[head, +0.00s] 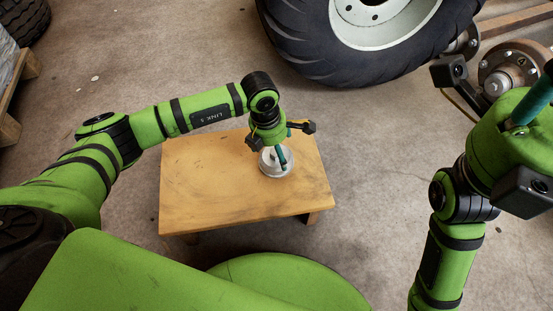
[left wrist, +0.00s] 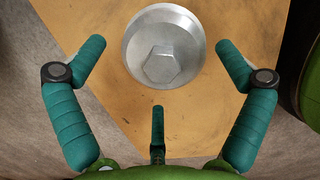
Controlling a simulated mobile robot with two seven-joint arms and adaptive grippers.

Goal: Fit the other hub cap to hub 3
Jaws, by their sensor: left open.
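A silver round hub cap (head: 277,169) with a hexagonal boss lies on a low wooden table (head: 205,190). In the left wrist view the cap (left wrist: 163,45) sits between and ahead of the spread teal fingers, with clear gaps to them. My left gripper (head: 281,156) is open, pointing down just over the cap and hiding part of it. A bare metal hub (head: 508,70) with studs around a flange shows at the upper right; I cannot read a number on it. My right gripper (head: 532,103) is at the right edge, partly cut off; its fingers are mostly hidden.
Another tyre (head: 25,18) is at the top left. The concrete floor right of the table is clear.

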